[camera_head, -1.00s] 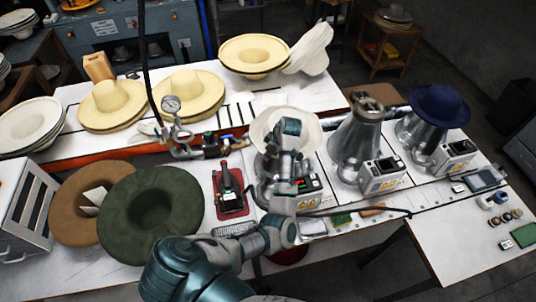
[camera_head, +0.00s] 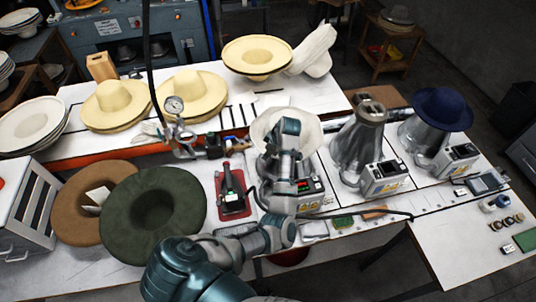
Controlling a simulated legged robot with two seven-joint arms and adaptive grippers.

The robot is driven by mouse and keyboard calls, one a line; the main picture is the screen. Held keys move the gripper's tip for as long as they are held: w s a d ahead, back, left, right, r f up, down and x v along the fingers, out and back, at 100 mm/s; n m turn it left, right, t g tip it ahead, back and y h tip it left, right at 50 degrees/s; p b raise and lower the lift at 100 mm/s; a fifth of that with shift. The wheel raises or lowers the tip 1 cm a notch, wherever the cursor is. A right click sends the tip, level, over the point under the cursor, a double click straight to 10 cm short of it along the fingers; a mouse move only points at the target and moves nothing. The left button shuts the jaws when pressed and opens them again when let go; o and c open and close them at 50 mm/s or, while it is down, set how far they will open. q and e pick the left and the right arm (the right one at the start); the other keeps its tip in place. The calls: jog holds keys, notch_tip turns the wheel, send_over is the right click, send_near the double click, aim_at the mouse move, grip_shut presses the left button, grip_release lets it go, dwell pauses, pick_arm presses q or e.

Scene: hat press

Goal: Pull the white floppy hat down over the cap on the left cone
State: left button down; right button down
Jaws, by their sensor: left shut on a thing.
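The white floppy hat (camera_head: 310,138) sits over the top of the left cone, its pale brim showing on both sides of my arm. My left gripper (camera_head: 287,127) is at the hat, shut on it, with my wrist covering the middle of the hat and its near edge. The left cone (camera_head: 263,166) is mostly hidden behind my left arm; a bit of its metal side shows. I cannot see the cap under the hat. My right gripper is not in view.
A bare metal cone (camera_head: 355,143) and a cone with a navy hat (camera_head: 442,110) stand to the right. Green (camera_head: 150,215) and brown (camera_head: 75,205) hats lie at left.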

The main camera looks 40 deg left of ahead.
pick_arm(q)
jog(key=shift+f, duration=0.1)
jog(key=shift+a+f, duration=0.25)
jog(key=shift+f, duration=0.15)
jog(key=shift+d, duration=0.15)
jog(key=c, duration=1.2)
grip_release()
jog(key=shift+s, duration=0.1)
jog(key=shift+a+r+v, duration=0.1)
jog(key=shift+a+v, duration=0.05)
jog(key=shift+v, duration=1.05)
jog(key=shift+a+r+v, duration=0.1)
jog(key=shift+a+v, duration=0.1)
jog(key=shift+v, duration=1.05)
jog(key=shift+a+v, duration=0.15)
jog(key=shift+v, duration=1.05)
jog(key=shift+s+f, duration=0.1)
jog(key=shift+s, duration=0.05)
